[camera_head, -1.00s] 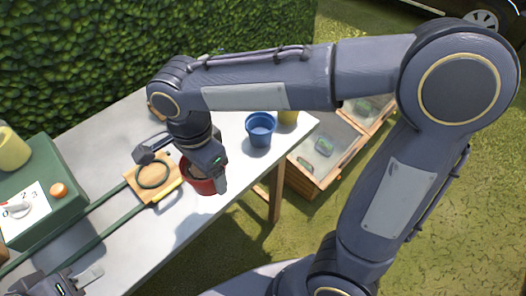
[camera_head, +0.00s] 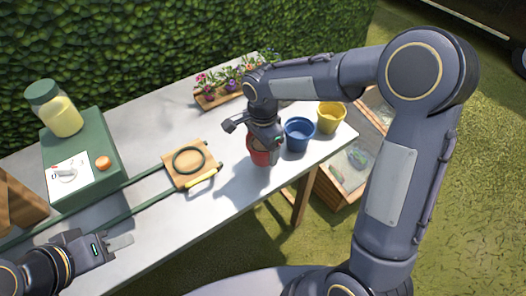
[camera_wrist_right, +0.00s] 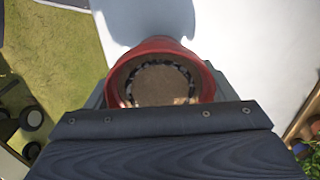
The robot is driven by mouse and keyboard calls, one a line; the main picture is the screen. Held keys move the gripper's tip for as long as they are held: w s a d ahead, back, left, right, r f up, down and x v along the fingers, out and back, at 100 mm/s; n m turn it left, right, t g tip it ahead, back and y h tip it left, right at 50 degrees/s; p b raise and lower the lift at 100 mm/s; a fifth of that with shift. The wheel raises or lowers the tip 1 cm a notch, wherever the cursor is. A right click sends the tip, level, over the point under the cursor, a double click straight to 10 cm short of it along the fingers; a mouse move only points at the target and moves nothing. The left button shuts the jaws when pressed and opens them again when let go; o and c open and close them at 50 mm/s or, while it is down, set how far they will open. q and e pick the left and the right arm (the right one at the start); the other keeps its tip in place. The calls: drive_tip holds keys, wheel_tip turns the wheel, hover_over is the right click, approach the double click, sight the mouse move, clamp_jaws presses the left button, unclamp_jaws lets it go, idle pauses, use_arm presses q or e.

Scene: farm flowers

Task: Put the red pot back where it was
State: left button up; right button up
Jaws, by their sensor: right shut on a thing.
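The red pot (camera_head: 258,157) is near the front edge of the white table, left of the blue pot (camera_head: 299,135). My right gripper (camera_head: 264,143) is over it and shut on it. In the right wrist view the red pot (camera_wrist_right: 194,60) shows its round rim, brown soil and a dark ring inside; the fingertips are hidden there. Whether the pot touches the tabletop is unclear. My left gripper (camera_head: 115,244) is at the lower left, over the table's front edge, with nothing seen in it; its opening cannot be made out.
A yellow pot (camera_head: 331,118) stands right of the blue pot. A wooden board (camera_head: 178,178) with a dark ring lies left of the red pot, joined to green rails. A green box (camera_head: 95,140) carries a jar (camera_head: 60,115). Flowers (camera_head: 228,78) stand at the back. The table (camera_head: 150,135) is clear behind the board.

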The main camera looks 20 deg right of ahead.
sight(263, 150)
wheel_tip(263, 150, down, 3)
drive_tip(key=shift+w+f, duration=0.1)
drive_tip(key=shift+f, duration=0.15)
drive_tip(key=o, duration=1.2)
drive_tip(key=shift+o, duration=0.2)
